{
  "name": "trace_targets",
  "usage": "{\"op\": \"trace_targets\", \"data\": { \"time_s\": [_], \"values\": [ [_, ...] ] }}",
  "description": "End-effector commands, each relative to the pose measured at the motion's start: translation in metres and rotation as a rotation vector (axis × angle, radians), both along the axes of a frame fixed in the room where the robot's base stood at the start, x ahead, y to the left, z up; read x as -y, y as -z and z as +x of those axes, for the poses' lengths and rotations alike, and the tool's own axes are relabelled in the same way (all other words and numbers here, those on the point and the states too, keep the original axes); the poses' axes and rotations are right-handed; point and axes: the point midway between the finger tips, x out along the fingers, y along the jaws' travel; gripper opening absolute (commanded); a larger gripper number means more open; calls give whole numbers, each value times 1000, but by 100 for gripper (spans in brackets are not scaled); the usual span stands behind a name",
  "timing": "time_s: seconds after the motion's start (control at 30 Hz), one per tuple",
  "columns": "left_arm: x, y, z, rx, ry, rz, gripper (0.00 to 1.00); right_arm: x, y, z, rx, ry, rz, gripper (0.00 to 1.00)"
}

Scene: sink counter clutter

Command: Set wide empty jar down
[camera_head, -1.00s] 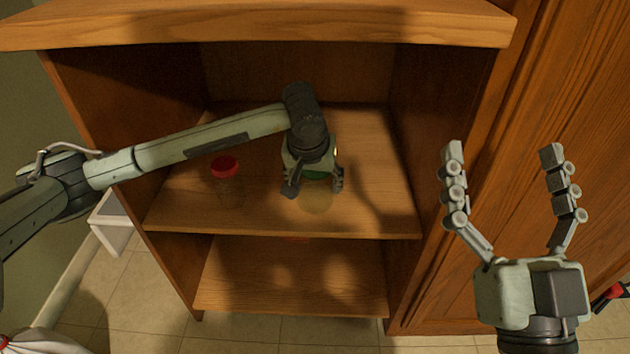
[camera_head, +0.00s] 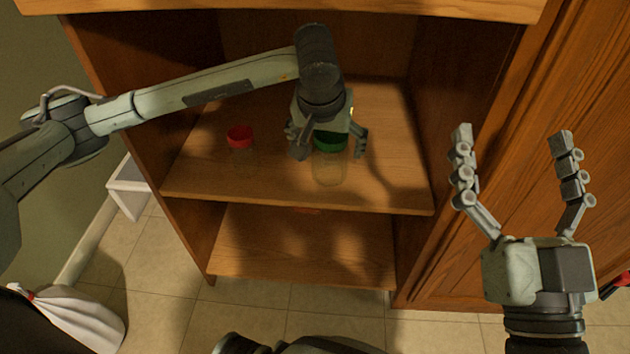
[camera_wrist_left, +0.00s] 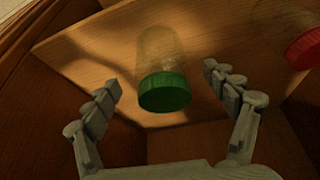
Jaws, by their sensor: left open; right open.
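A clear, empty-looking jar (camera_head: 329,172) with a green lid (camera_head: 330,141) stands upright on the upper shelf of the wooden cabinet, near its front edge. My left gripper (camera_head: 328,150) is open just behind and above the jar. In the left wrist view the green-lidded jar (camera_wrist_left: 162,80) lies ahead of and between my spread fingers (camera_wrist_left: 170,105), with gaps on both sides. A second clear jar with a red lid (camera_head: 240,137) stands to the left on the same shelf. My right gripper (camera_head: 512,170) is open and empty, right of the cabinet opening.
The upper shelf (camera_head: 200,180) has free room between and behind the jars. The lower shelf (camera_head: 300,255) looks empty. A white bag (camera_head: 75,320) lies on the floor at lower left.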

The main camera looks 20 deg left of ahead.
Motion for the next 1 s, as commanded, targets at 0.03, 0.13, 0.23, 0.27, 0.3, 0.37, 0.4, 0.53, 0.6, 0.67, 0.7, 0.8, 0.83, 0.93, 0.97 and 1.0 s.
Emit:
{"op": "trace_targets", "data": {
  "time_s": [0.03, 0.13, 0.23, 0.27, 0.3, 0.37, 0.4, 0.53, 0.6, 0.67, 0.7, 0.8, 0.83, 0.93, 0.97, 1.0],
  "values": [
    [2, 5, -17, -9, 7, 4, 85, 0, 1, 0, 1, 0, 0, 87],
    [5, 5, -41, -7, 6, 3, 85, 0, 1, 0, 4, 1, 2, 87],
    [8, 5, -64, -8, 6, 2, 85, 1, 0, 0, 9, 2, 3, 87],
    [9, 5, -69, -8, 5, 2, 85, 1, 0, 0, 12, 2, 4, 87],
    [10, 5, -77, -8, 4, 2, 85, 1, -1, 0, 15, 2, 5, 87],
    [11, 5, -86, -8, 4, 2, 85, 1, -1, -1, 20, 3, 7, 87],
    [12, 5, -91, -8, 5, 1, 85, 1, -2, -1, 24, 3, 9, 87],
    [13, 5, -103, -8, 2, 2, 85, 2, -4, -1, 31, 4, 12, 87],
    [13, 5, -105, -8, 2, 2, 85, 2, -4, -1, 33, 4, 11, 87],
    [14, 5, -106, -7, 1, 2, 85, 2, -4, -1, 34, 4, 12, 87],
    [14, 5, -106, -7, 1, 2, 85, 2, -4, -1, 34, 4, 12, 87],
    [14, 5, -106, -7, 1, 2, 85, 2, -4, -1, 34, 4, 12, 87],
    [14, 5, -106, -7, 1, 2, 85, 2, -4, -1, 34, 4, 12, 87],
    [14, 5, -106, -7, 1, 2, 85, 2, -4, -1, 34, 4, 12, 87],
    [14, 5, -106, -7, 1, 2, 85, 2, -4, -1, 34, 4, 12, 87],
    [14, 5, -106, -7, 1, 2, 85, 2, -4, -1, 34, 4, 12, 87]
  ]
}}
